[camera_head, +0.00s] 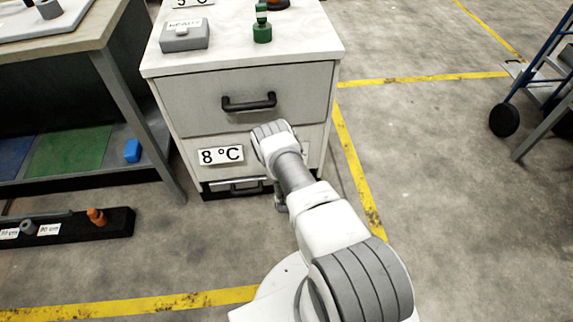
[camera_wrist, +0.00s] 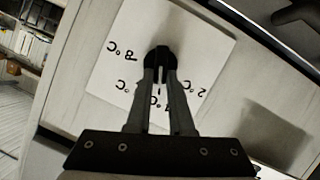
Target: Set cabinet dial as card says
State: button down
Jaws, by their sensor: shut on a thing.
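The white cabinet (camera_head: 245,95) stands ahead of me with a white card (camera_head: 221,155) reading 8 °C on its lower front. In the wrist view, a black dial knob (camera_wrist: 161,52) sits on a white scale plate (camera_wrist: 200,45) with °C labels, seen upside down. One label reads 2 °C, one looks like 4 °C, and one at the upper left looks like 8 °C. My gripper (camera_wrist: 160,68) is shut on the knob, fingers either side of it. In the head view my arm hides the dial.
A grey box (camera_head: 184,36) and a green object (camera_head: 262,30) stand on the cabinet top, by a partly cut-off card. Black handles (camera_head: 249,102) stick out from the front. A workbench (camera_head: 75,40) is at left, a blue cart (camera_head: 535,80) at right.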

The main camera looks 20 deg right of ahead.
jog(key=d+m+t+y, duration=0.1)
jog(key=m+y, duration=0.1)
jog(key=m, duration=0.2)
jog(key=d+f+m+t+y, duration=0.1)
jog(key=m+y, duration=0.2)
jog(key=m, duration=0.2)
jog(key=s+m+t+y, duration=0.1)
jog(key=m+t+y, duration=0.1)
jog(key=m, duration=0.2)
jog(key=shift+d+f+m+y, duration=0.25)
jog(key=shift+d+m+y, duration=0.05)
jog(key=shift+d, duration=0.1)
dwell(0.4)
dwell(0.3)
jog(key=shift+w, duration=0.1)
jog(key=c, duration=0.8)
grip_release()
jog(key=shift+s, duration=0.2)
